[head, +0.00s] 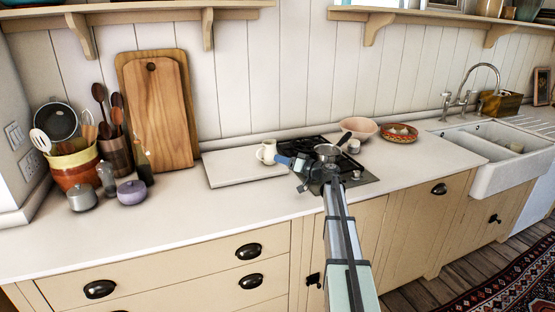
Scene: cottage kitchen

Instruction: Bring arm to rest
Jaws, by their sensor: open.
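My arm reaches up from the bottom of the head view, over the counter front, to the black hob. My gripper (291,165) points left at the end of the arm, near a cream mug (266,151). The gripper is open; its fingers are small in the picture, and I cannot tell whether they touch the mug. The mug stands at the right end of a white board (240,167). Part of the hob (312,144) is hidden behind my wrist.
Wooden cutting boards (160,110) lean on the wall. Utensil pots (75,166) and small lidded pots (131,192) stand at the left. A pink bowl (359,128) and a woven basket (399,133) stand right of the hob. The counter front (190,222) is clear.

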